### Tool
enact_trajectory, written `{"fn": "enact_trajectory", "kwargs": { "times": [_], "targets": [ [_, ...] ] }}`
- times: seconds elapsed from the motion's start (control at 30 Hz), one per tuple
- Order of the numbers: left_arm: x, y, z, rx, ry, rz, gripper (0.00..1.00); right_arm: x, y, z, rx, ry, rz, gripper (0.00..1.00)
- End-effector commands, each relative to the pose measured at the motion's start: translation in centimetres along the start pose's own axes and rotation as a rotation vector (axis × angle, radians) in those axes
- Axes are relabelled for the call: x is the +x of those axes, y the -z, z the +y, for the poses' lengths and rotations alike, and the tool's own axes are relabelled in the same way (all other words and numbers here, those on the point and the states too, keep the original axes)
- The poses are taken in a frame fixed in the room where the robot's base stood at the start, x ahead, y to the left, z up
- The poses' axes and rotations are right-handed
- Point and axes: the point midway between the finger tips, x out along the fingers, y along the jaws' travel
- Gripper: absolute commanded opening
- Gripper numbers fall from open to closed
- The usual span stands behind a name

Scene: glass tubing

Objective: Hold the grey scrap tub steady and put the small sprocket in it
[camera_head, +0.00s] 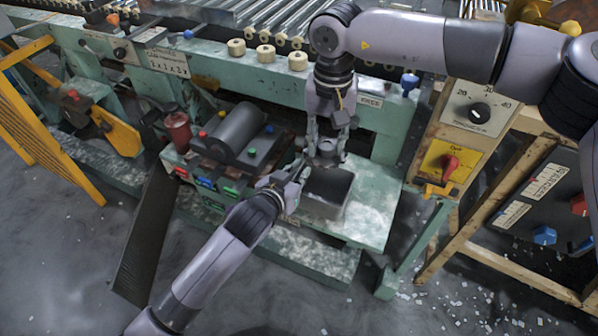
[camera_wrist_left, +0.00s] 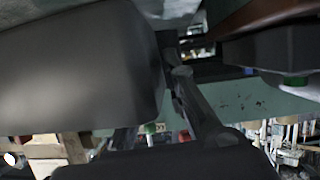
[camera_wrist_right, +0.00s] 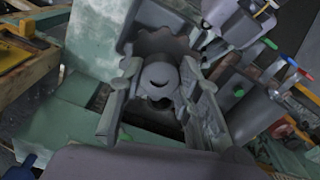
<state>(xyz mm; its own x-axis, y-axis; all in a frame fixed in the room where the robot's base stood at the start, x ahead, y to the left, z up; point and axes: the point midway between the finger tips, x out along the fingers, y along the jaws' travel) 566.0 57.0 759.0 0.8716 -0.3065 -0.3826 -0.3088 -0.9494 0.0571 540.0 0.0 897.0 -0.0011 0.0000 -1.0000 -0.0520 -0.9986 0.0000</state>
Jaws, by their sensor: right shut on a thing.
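The grey scrap tub (camera_head: 325,212) stands on the pale green bench, its open top facing up; its inside looks empty where visible. The small grey toothed sprocket (camera_wrist_right: 160,72) is clamped between the fingers of my right gripper (camera_head: 327,158). It is held at the tub's back edge, and I cannot tell its exact height over the rim. My left gripper (camera_head: 292,182) is at the tub's left wall, very near or touching it. Its fingers are too small and blurred to tell whether they grip the wall. The left wrist view mostly shows dark close surfaces.
Left of the tub is a machine with a dark grey cylinder (camera_head: 237,128) and coloured buttons, beside a red canister (camera_head: 178,132). A roller conveyor (camera_head: 265,15) runs behind. A control post with a dial (camera_head: 480,112) and red switch (camera_head: 450,164) stands right. Bench is clear right of the tub.

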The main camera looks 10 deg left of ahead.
Motion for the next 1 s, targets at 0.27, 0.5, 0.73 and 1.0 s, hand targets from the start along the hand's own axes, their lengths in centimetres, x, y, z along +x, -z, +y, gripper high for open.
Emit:
{"fn": "enact_trajectory", "kwargs": {
  "times": [0.27, 0.5, 0.73, 1.0],
  "targets": [
    [-0.02, -0.01, -0.01, 0.0, 0.0, 0.0, 0.0, -0.06, 0.02, -0.01, 0.0, 0.001, 0.001, 0.0],
    [-0.02, -0.01, -0.01, 0.0, 0.0, 0.0, 0.0, -0.06, 0.02, -0.01, 0.0, 0.001, 0.001, 0.0],
    [-0.02, -0.02, -0.01, 0.001, 0.0, 0.0, 0.0, -0.06, 0.02, -0.01, 0.0, 0.001, 0.001, 0.0],
    [-0.02, -0.02, -0.01, 0.001, 0.0, 0.0, 0.0, -0.06, 0.02, -0.01, 0.0, 0.001, 0.001, 0.0]
  ]
}}
